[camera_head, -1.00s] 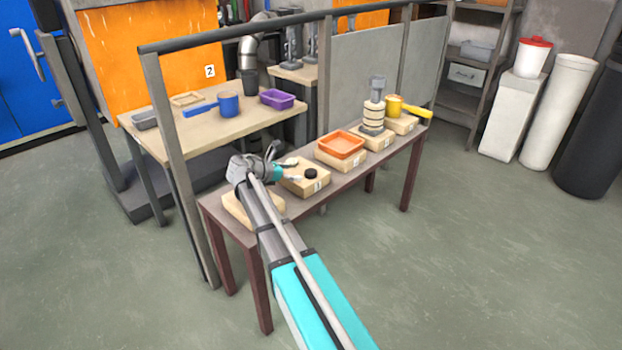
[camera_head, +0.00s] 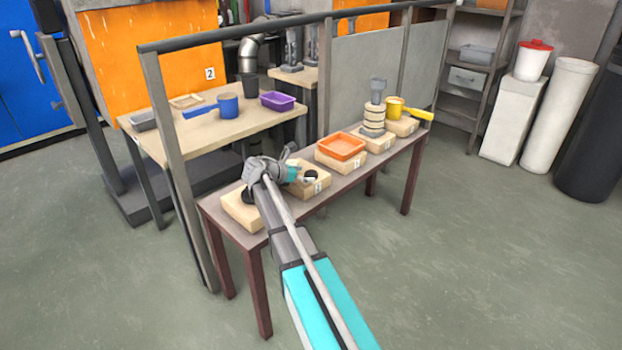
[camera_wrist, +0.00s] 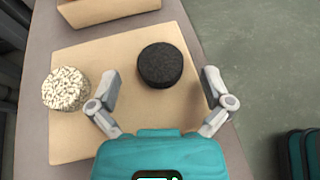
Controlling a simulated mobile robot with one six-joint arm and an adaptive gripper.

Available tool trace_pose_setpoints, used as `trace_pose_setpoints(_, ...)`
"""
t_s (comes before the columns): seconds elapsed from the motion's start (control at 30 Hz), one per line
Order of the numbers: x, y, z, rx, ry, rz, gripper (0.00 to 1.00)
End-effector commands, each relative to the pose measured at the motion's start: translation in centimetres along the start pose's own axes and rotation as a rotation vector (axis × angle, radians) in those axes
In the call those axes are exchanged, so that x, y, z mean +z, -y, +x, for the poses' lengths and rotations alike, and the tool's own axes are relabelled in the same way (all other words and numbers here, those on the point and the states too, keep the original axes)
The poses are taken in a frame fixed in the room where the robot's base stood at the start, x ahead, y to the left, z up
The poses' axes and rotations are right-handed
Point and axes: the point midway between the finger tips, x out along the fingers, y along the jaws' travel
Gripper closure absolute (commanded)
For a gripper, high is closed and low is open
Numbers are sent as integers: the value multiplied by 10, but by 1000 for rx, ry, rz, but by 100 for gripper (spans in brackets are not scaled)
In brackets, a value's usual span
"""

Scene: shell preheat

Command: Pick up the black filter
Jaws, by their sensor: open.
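The black filter (camera_wrist: 160,65) is a round dark disc lying flat on a pale wooden block (camera_wrist: 110,130) in the wrist view. In the head view the filter (camera_head: 311,169) is partly hidden by my fingers. My gripper (camera_wrist: 161,75) is open, with one finger on each side of the filter. Gaps show between the fingers and the filter; their height above the block is hard to judge. A white speckled disc (camera_wrist: 66,89) lies on the same block, left of the left finger.
Another dark disc (camera_head: 248,195) lies on the nearest block (camera_head: 240,212). An orange tray (camera_head: 341,146) sits on the block beyond. Further along are a stacked device (camera_head: 374,110) and a yellow cup (camera_head: 394,106). A metal rail (camera_head: 270,30) runs behind the narrow table.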

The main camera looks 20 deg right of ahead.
Motion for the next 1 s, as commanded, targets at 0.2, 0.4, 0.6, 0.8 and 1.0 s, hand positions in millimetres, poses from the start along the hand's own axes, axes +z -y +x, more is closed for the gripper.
trace_pose_setpoints(0.2, 0, 0, 6, 0, 0, 0, 0)
trace_pose_setpoints(0.4, 0, 0, 6, 0, 0, 0, 0)
trace_pose_setpoints(0.6, 0, 0, 6, 0, 0, 0, 0)
trace_pose_setpoints(0.8, 0, 0, 6, 0, 0, 0, 30)
trace_pose_setpoints(1.0, 0, 0, 6, 0, 0, 0, 64)
